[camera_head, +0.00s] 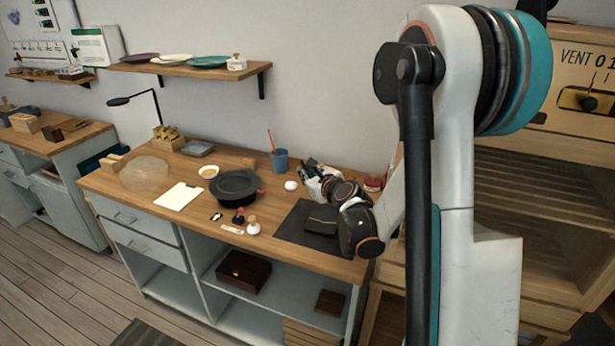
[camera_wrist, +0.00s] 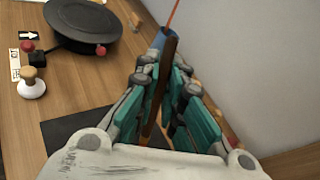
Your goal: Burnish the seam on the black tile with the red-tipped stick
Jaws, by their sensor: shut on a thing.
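My gripper (camera_wrist: 158,105) is shut on a slim dark brown stick (camera_wrist: 168,62), which stands up between the teal finger pads. No red tip shows on the visible part of this stick, and its lower end is hidden among the fingers. In the head view my gripper (camera_head: 312,176) is over the back of the dark mat (camera_head: 287,226), beyond the black tile. The black tile (camera_head: 322,220) lies on that mat, with a thin gold line across it. In the wrist view the tile is hidden behind my gripper.
A blue cup (camera_head: 280,160) holding a thin red stick stands behind my gripper. A black turntable (camera_head: 237,187), a white egg-shaped thing (camera_head: 291,185), a wooden-knobbed white stamp (camera_head: 253,226) and a red-topped jar (camera_head: 373,183) stand around the mat. White paper (camera_head: 179,196) lies left.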

